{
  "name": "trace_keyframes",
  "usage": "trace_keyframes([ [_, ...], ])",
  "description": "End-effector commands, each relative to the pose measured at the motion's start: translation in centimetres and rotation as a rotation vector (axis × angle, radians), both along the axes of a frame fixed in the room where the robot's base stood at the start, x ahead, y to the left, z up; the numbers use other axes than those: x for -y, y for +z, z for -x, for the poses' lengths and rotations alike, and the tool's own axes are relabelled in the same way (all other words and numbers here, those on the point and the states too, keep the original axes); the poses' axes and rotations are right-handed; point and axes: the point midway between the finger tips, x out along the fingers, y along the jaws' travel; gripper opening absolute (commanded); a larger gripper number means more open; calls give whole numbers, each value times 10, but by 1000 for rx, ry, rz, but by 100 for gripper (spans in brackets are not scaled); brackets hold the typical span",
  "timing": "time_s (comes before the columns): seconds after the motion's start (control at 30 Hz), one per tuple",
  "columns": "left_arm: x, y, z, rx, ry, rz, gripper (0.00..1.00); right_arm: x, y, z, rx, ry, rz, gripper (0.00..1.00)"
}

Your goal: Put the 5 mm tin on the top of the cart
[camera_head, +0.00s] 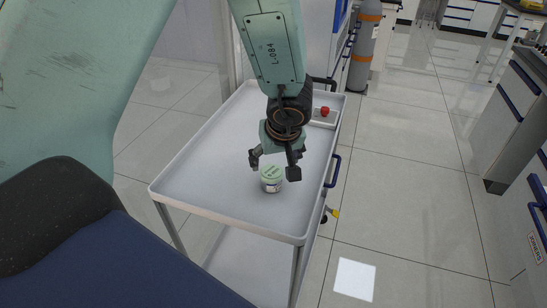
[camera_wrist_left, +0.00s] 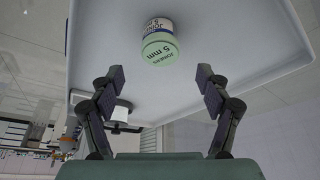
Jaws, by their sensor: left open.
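The 5 mm tin (camera_head: 271,179) is a small white tin with a pale green lid. It stands upright on the top of the white cart (camera_head: 215,165), in its near half. In the left wrist view the tin (camera_wrist_left: 159,45) shows its lid, marked 5 mm, beyond the fingertips. My left gripper (camera_head: 274,165) is open just above and behind the tin. In the wrist view its fingers (camera_wrist_left: 160,82) are spread wide with nothing between them, and the tin is apart from them. My right gripper is not in view.
A red button (camera_head: 324,112) on a small white box sits at the cart's far right corner. The cart has a raised rim and a blue handle (camera_head: 333,170) on its right side. A gas cylinder (camera_head: 365,45) stands behind. Cabinets (camera_head: 525,120) are at the right; the floor between is clear.

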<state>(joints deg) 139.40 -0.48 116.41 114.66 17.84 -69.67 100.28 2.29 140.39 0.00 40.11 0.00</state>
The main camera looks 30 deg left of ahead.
Motion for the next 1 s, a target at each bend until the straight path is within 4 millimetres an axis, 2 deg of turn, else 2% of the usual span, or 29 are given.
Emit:
trace_keyframes([
  [0.03,2,11,2,-1,-2,-2,76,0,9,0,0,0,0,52],
  [0.1,4,19,4,-1,-1,-2,76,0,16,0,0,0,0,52],
  [0.3,9,33,9,-1,-1,-1,76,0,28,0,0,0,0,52],
  [1.0,11,36,10,-1,-1,-1,76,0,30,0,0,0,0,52],
])
